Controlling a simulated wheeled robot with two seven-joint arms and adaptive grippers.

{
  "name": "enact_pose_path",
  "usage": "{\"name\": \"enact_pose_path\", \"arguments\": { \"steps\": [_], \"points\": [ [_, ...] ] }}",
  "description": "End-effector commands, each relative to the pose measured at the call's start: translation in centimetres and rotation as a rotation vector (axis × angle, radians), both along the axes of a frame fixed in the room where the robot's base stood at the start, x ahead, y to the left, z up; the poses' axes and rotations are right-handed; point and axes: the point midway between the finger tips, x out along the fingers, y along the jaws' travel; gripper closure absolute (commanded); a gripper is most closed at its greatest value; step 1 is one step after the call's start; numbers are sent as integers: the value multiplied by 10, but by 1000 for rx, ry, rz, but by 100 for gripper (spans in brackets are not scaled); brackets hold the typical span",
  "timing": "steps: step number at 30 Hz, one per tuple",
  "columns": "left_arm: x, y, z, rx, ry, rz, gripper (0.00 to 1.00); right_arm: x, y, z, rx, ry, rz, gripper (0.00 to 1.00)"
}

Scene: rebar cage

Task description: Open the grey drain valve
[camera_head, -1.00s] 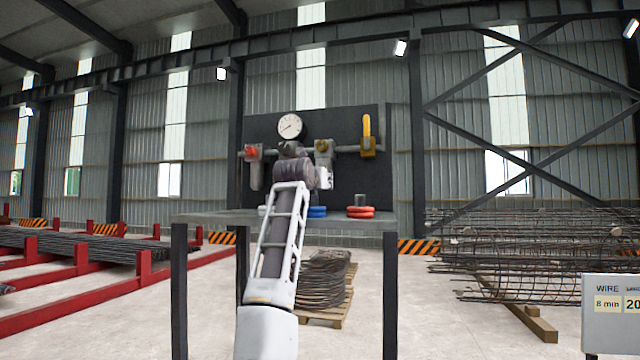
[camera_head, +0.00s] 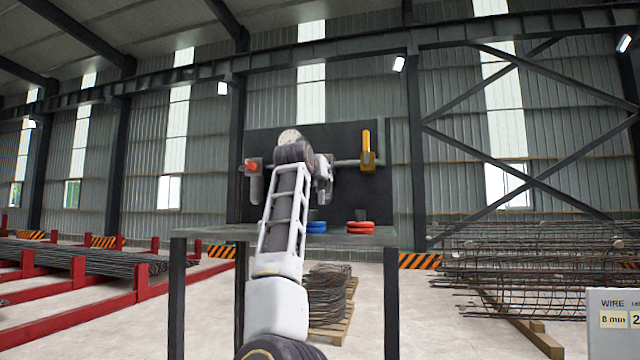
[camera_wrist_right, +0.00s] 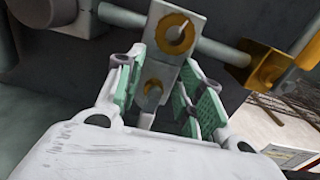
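The grey valve (camera_head: 325,180) hangs from the pipe on the dark panel, just right of my right wrist, which partly covers it. In the right wrist view its grey body (camera_wrist_right: 178,35) has a brass-coloured ring, and a grey lower part with a round boss extends toward me. My right gripper (camera_wrist_right: 158,88) is open, with green-padded fingers on either side of that lower part. I cannot tell whether the pads touch it. In the head view the fingers are mostly hidden behind my wrist. My left gripper is not in view.
A yellow-handled valve (camera_head: 367,150) is to the right on the same pipe, and a red-handled valve (camera_head: 251,168) to the left. A gauge (camera_head: 289,136) is partly covered. Below, the bench (camera_head: 345,239) holds blue (camera_head: 316,228) and red (camera_head: 359,228) rings.

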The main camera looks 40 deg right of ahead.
Motion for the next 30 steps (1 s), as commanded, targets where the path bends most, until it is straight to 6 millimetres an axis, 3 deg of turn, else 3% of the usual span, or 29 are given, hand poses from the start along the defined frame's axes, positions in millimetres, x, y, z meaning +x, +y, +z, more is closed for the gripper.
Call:
{"name": "enact_pose_path", "arguments": {
  "steps": [12, 30],
  "points": [
    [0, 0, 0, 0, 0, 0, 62, 0, 0, 28, 1, 1, -1, 62],
    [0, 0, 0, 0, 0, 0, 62, 0, 0, 30, -1, 1, -1, 62]
  ]
}}
